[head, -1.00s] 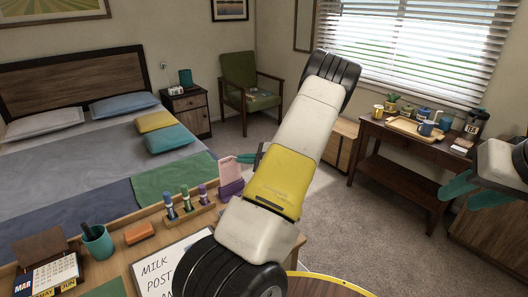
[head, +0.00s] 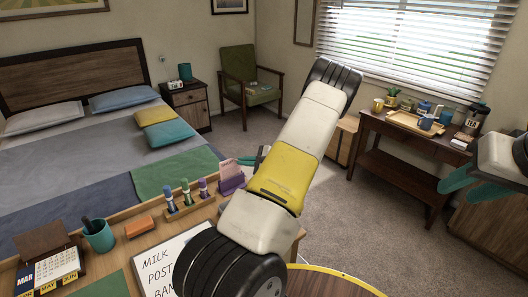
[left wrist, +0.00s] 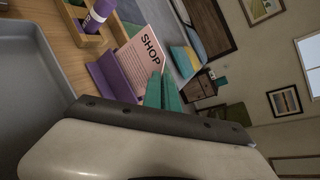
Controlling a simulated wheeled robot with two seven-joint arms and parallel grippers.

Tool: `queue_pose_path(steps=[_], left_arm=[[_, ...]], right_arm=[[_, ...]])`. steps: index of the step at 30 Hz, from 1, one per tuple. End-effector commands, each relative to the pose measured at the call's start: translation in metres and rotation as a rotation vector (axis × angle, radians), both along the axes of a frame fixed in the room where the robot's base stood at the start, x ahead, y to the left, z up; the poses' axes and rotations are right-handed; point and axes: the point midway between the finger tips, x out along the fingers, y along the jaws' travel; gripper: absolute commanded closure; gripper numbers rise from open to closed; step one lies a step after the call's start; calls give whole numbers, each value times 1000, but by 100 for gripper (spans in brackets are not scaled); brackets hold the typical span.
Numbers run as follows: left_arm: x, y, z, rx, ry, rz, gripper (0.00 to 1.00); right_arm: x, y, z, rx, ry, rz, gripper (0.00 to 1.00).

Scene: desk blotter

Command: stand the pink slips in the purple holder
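The purple holder (head: 231,178) stands at the right end of the desk and also shows in the left wrist view (left wrist: 113,77). A pink slip marked SHOP (left wrist: 138,54) stands tilted against the holder in the left wrist view; whether its lower edge is seated is hidden. My left gripper (head: 251,160) is just beside the holder. Its teal fingers (left wrist: 163,91) lie close together over the slip's edge, and I cannot tell if they grip it. My right gripper (head: 462,187) is open and empty, away from the desk at the right. No other pink slip is clearly visible.
A wooden pen rack (head: 190,201) with several markers stands left of the holder. An orange block (head: 139,226), a teal pen cup (head: 99,236), a calendar (head: 48,270) and a whiteboard (head: 165,262) are on the desk. My left arm covers the desk's right part.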

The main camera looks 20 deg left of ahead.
Motion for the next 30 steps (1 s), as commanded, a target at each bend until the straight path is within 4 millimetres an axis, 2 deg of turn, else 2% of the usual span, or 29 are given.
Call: queue_pose_path(steps=[13, 17, 18, 26, 30], left_arm=[[0, 0, -6, 0, 1, 0, 100], [0, 0, -5, 0, 1, 0, 74], [0, 0, -5, 0, 1, 0, 72], [0, 0, -5, 0, 1, 0, 72], [0, -11, -1, -1, -1, -2, 72]], right_arm=[[0, 0, 0, 0, 0, 0, 64], [0, 0, 0, 0, 0, 0, 64], [0, 0, 0, 0, 0, 0, 64], [0, 0, 0, 0, 0, 0, 64], [0, 0, 0, 0, 0, 0, 64]])
